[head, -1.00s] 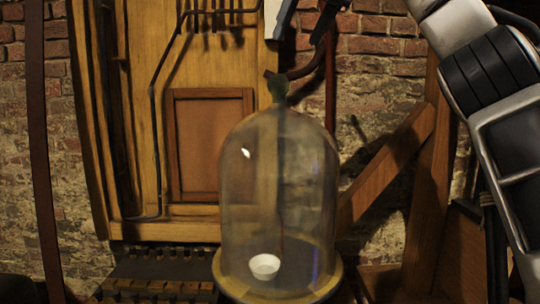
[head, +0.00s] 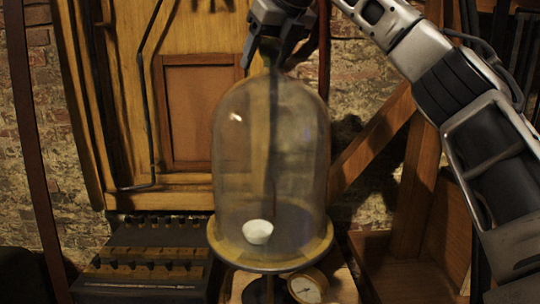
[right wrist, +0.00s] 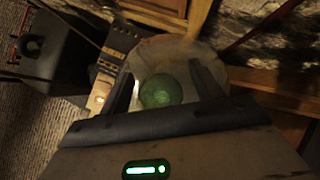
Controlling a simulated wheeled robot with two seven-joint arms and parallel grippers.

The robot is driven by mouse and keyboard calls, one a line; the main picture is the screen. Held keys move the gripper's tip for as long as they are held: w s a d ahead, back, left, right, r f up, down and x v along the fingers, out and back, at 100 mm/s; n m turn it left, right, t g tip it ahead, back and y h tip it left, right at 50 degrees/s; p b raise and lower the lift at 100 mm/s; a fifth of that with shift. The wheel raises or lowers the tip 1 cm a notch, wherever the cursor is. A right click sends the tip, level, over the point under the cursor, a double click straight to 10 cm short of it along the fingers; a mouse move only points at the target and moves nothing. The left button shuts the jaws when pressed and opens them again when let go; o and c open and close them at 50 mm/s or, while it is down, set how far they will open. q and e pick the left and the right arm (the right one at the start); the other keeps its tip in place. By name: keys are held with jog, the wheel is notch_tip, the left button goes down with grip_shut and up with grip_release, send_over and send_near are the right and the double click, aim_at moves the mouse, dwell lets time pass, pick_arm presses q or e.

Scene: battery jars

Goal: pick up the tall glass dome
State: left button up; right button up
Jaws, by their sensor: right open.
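The tall glass dome (head: 270,150) stands upright on a round stand with a yellowish rim (head: 222,247) in the head view. A small white cup (head: 257,232) shows through the glass. My right gripper (head: 262,62) is open at the top of the dome, with its fingers pointing down around the knob. In the right wrist view the green round knob (right wrist: 162,91) lies between the two open fingers (right wrist: 160,85). I cannot tell whether a finger touches it. My left gripper is not in view.
A dark box with several knobs (head: 150,250) stands left of the stand. A small round dial (head: 307,285) lies at the stand's front right. A slanted wooden beam (head: 375,140) stands to the right, with a brick wall behind.

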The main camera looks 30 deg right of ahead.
grip_shut()
jog(key=shift+r, duration=0.3)
